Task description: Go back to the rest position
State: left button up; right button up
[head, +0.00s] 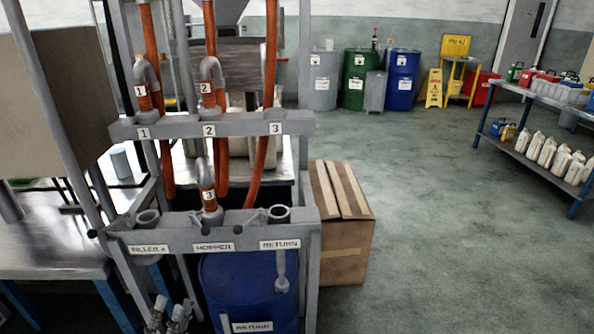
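My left gripper (168,314) shows at the bottom left edge, low in front of the rack and left of the blue drum. Its two fingertips are apart with nothing seen between them. My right gripper is not in view. The grey rack (250,125) carries orange hoses with numbered grey bent ends. Hose end 1 (143,92) and hose end 2 (208,78) hang at the upper bar. Hose end 3 (207,195) sits at the lower bar's HOPPER place. The left socket (147,218) and the RETURN socket (279,213) have no hose end in them.
A blue drum (245,290) stands under the lower bar. A cardboard box (345,240) is right of the rack. A metal table (45,245) is at left. Drums (402,80) line the back wall, and a shelf (530,95) with bottles is at right. The middle floor is clear.

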pick_arm(q)
jog(key=w+a+r+m+g+h, duration=0.1)
jog(key=a+r+m+g+h, duration=0.35)
jog(key=a+m+h, duration=0.3)
jog(key=s+f+n+g+y, duration=0.3)
jog(key=s+f+n+y, duration=0.3)
jog(key=f, duration=0.4)
jog(key=s+f+n+g+y, duration=0.3)
jog(key=s+f+n+y, duration=0.35)
jog(key=f, duration=0.45)
jog(key=s+f+n+g+y, duration=0.2)
jog(key=s+f+n+g, duration=0.2)
jog(key=s, duration=0.9)
jog(key=s+f+n+g+y, duration=0.2)
jog(key=s+f+n+g, duration=0.25)
jog(key=s, duration=0.75)
jog(key=w+d+n, duration=0.2)
jog(key=d+n, duration=0.4)
jog(key=d, duration=0.5)
jog(key=w+r+t+p, duration=0.2)
jog(key=w+r+p, duration=0.2)
jog(key=r+p, duration=0.8)
jog(key=shift+w+d+p, duration=0.25)
jog(key=shift+d+p, duration=0.15)
jog(key=shift+d, duration=0.05)
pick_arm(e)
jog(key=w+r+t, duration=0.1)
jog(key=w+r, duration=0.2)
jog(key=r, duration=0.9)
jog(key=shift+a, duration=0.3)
